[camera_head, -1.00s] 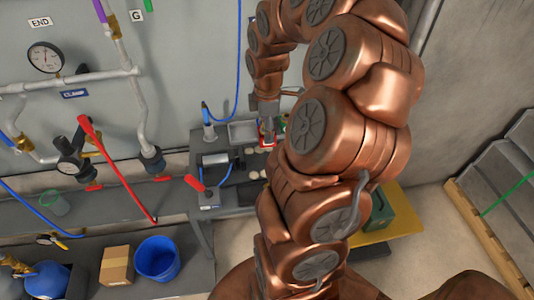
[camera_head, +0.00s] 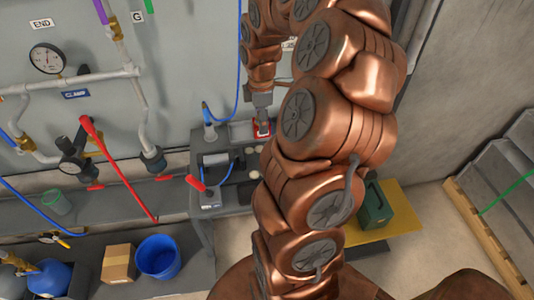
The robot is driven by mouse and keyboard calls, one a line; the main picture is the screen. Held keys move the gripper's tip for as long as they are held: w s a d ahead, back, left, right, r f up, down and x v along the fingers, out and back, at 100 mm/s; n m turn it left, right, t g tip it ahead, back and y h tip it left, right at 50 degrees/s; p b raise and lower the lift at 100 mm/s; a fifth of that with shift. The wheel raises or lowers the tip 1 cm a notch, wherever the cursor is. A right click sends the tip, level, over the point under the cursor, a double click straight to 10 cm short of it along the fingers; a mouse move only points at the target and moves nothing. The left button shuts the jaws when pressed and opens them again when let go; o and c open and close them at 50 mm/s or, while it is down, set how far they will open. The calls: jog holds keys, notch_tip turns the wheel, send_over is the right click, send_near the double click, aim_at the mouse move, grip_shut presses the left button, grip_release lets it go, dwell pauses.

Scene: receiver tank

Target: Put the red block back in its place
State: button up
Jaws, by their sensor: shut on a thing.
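The red block (camera_head: 263,131) is small in the head view, at the back of the grey workbench against the wall. My gripper (camera_head: 262,126) points down and is shut on it; the fingers cover part of the block. The block is over or at a shallow grey tray (camera_head: 240,133), whose left part shows beside the gripper. I cannot tell whether the block touches the tray.
The bench holds a red-handled lever device (camera_head: 207,197), a grey cylinder (camera_head: 210,132) and small pale round pieces (camera_head: 258,149). My arm hides the bench's right side. A green box (camera_head: 375,207) stands on a yellow surface (camera_head: 404,213) at right. Pipes line the wall.

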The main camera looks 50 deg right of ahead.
jog(key=w+d+p, duration=0.2)
jog(key=w+p, duration=0.2)
jog(key=w, duration=0.8)
jog(key=shift+w+d, duration=0.2)
jog(key=shift+d, duration=0.2)
dwell(0.6)
jog(key=shift+f+b, duration=0.1)
jog(key=shift+b, duration=0.2)
dwell(0.3)
jog(key=shift+f+b, duration=2.2)
jog(key=shift+f, duration=3)
jog(key=o, duration=1.5)
